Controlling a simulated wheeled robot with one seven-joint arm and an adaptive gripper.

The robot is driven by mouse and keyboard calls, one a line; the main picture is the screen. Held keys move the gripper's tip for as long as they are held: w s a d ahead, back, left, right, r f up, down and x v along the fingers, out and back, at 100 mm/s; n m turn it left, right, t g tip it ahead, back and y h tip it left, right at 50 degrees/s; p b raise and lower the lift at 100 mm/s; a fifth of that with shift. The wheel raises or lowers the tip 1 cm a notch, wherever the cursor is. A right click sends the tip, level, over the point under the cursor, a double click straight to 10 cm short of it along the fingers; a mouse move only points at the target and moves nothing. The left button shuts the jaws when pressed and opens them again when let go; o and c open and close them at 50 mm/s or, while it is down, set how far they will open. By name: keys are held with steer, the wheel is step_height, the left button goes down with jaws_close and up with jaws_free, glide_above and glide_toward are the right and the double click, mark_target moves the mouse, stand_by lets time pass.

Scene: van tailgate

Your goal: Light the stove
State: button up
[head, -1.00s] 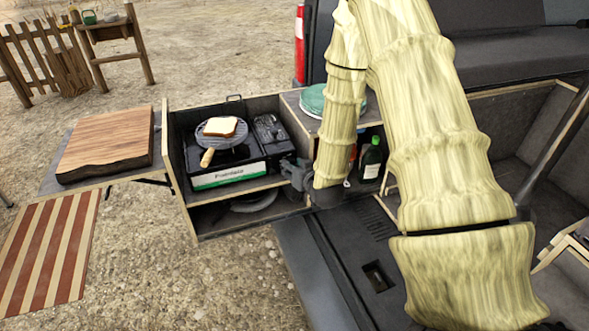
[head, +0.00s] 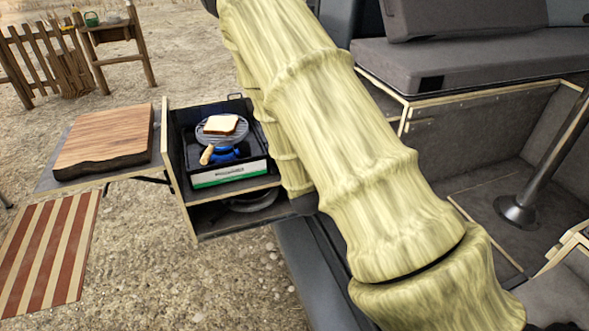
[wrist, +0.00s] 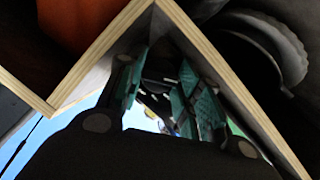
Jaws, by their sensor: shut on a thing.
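The camping stove (head: 222,181), with a green and white front strip, sits in the pull-out kitchen box. A blue flame (head: 228,152) shows under the round grill rack (head: 222,134), which has a wooden handle (head: 207,155) and a slice of bread (head: 222,124) on it. The stove's right part, where its control would be, is hidden behind my arm. My gripper is hidden in the head view. In the wrist view my gripper (wrist: 160,95) has its teal pads close around something small and dark, seemingly the stove knob; its shape is unclear.
The wooden box edges (wrist: 88,55) stand close around my gripper. Left of the stove is a cutting board (head: 105,138) on a side shelf, with a striped cloth (head: 48,250) below. The van's bench (head: 470,65) is at right.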

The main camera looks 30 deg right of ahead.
steer(key=shift+s+f, duration=0.1)
steer(key=shift+f, duration=0.05)
stand_by(0.3)
steer(key=o, duration=0.7)
steer(key=shift+o, duration=0.2)
steer(key=v, duration=1.2)
steer(key=shift+f, duration=0.1)
